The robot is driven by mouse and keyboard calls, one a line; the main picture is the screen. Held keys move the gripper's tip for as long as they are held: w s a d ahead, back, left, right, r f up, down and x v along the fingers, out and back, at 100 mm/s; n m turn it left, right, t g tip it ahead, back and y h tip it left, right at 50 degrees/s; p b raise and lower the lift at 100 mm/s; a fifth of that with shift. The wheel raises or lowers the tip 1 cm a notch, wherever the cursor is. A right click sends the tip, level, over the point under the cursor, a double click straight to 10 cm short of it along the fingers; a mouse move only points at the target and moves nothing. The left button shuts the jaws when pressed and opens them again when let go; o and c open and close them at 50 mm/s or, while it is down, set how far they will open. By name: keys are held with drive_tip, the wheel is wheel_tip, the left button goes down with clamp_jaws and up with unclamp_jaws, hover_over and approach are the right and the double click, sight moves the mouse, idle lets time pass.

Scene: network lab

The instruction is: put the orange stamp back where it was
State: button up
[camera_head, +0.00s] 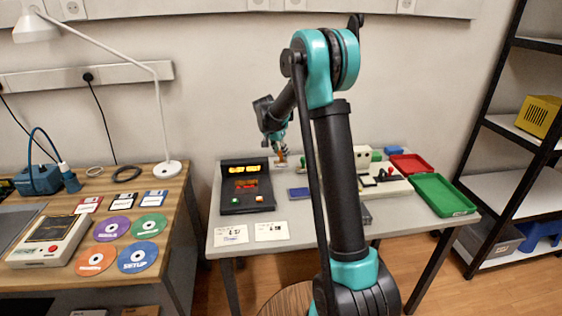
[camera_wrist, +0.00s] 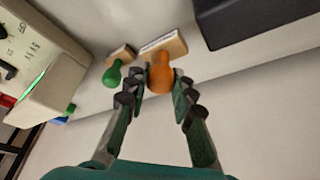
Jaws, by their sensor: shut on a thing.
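The orange stamp (camera_wrist: 160,78) has a rounded orange handle and sits between the two fingers of my gripper (camera_wrist: 158,98) in the wrist view. A pale wooden block (camera_wrist: 174,47) shows just beyond the handle and looks like its base. In the head view my gripper (camera_head: 279,149) is over the back of the grey table, with the orange stamp (camera_head: 282,157) small below it. I cannot tell whether the stamp touches the table. A green stamp (camera_wrist: 113,74) with a wooden base stands close beside it on the left in the wrist view.
A black console (camera_head: 247,205) with lit displays stands left of my gripper. Paper cards (camera_head: 231,235) lie in front of it. A beige device (camera_head: 385,188), a red tray (camera_head: 411,164) and a green tray (camera_head: 442,194) are to the right. My arm hides the table's middle.

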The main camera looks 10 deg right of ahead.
sight(281, 162)
drive_tip(key=shift+f, duration=1.95)
drive_tip(key=o, duration=0.9)
drive_tip(key=shift+f, duration=0.15)
drive_tip(key=v, duration=1.1)
drive_tip(key=s+d+f+n+y, duration=0.1)
drive_tip(key=s+d+f+n, duration=0.1)
drive_tip(key=s, duration=1.1)
drive_tip(key=s+d+f+n+y, duration=0.1)
drive_tip(key=s+f+n, duration=0.3)
drive_tip(key=s, duration=0.8)
drive_tip(key=s+d+f+n+t+y, duration=0.1)
drive_tip(key=s+d+f+n, duration=0.2)
drive_tip(key=s, duration=1)
drive_tip(key=shift+s+d+f, duration=0.35)
drive_tip(key=shift+d+f, duration=0.15)
drive_tip(key=shift+f, duration=0.05)
